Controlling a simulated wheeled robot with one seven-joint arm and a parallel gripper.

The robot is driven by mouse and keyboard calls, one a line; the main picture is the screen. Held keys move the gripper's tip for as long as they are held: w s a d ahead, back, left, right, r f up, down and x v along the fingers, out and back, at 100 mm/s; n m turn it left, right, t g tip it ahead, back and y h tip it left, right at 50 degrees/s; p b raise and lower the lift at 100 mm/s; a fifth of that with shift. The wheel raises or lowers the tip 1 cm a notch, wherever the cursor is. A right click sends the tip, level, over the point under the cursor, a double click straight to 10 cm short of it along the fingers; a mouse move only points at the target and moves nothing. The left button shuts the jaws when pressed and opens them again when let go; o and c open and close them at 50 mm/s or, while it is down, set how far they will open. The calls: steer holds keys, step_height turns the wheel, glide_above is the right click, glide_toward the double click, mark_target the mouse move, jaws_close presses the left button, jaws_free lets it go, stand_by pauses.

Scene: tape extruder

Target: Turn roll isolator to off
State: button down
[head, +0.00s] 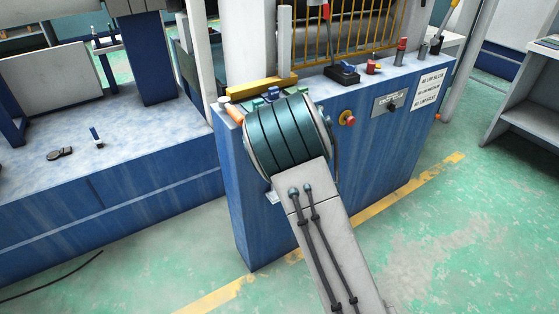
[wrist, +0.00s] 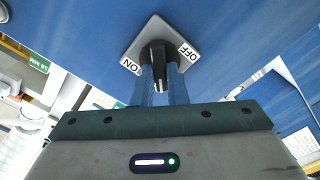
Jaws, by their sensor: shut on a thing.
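The roll isolator is a black rotary knob (wrist: 157,54) on a grey square plate (wrist: 148,32) in the wrist view. The plate has an ON label (wrist: 130,66) at its left corner and an OFF label (wrist: 187,52) at its right corner; the lettering is turned in this view. My gripper (wrist: 160,74) is shut on the knob, with one blue finger on each side of its handle. The handle runs roughly up and down the picture, between the two labels. I cannot tell which setting it marks. In the head view my arm hides this knob.
The blue machine cabinet (head: 385,150) carries a red stop button (head: 347,118) just right of my wrist and another switch plate (head: 391,103) beyond it. Small tools stand on its top. Open green floor (head: 450,230) lies to the right.

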steer(key=n+b, duration=0.8)
steer(key=b, duration=0.1)
steer(key=shift+f+n, duration=0.3)
steer(key=shift+n, duration=0.1)
steer(key=c, duration=1.4)
jaws_free()
steer(key=shift+r, duration=0.1)
steer(key=shift+c, duration=0.2)
steer(key=shift+s, duration=0.1)
steer(key=v, duration=1.3)
steer(key=shift+s+d+p, duration=0.25)
steer(key=shift+s+p, duration=0.05)
steer(key=shift+p, duration=0.1)
